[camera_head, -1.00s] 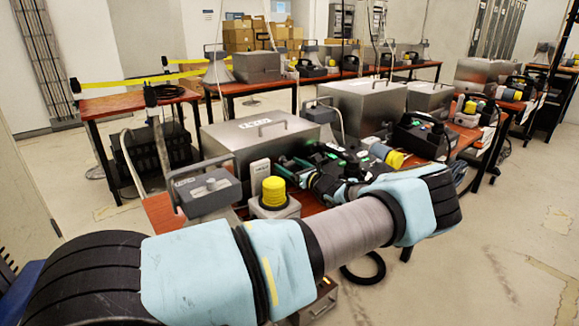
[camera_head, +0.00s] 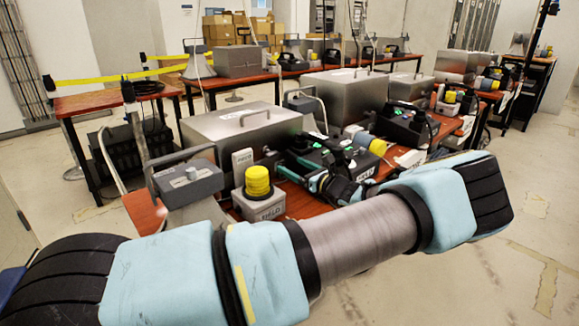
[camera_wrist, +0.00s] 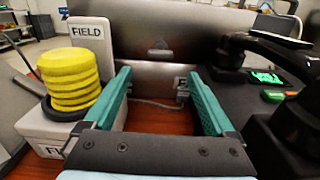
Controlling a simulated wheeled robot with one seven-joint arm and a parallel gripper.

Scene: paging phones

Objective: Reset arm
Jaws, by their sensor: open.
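My gripper (camera_wrist: 157,98) is open and empty in the wrist view, its two green fingers spread wide. Between the fingers I see bare red-brown table and the front of a metal case (camera_wrist: 155,75). A yellow ribbed cylinder (camera_wrist: 72,78) on a grey box marked FIELD stands just left of the left finger. A black device with a handset and a lit green screen (camera_wrist: 268,77) is close to the right finger. In the head view my arm crosses the foreground and hides part of the table; my gripper (camera_head: 290,172) shows small and partly hidden near the black device.
The table (camera_head: 145,211) also bears a grey device with a handle (camera_head: 188,183) at left and metal cases (camera_head: 235,128) behind. More tables with equipment stand farther back. Yellow tape (camera_head: 120,77) runs at the left. The floor (camera_head: 500,230) at right is clear.

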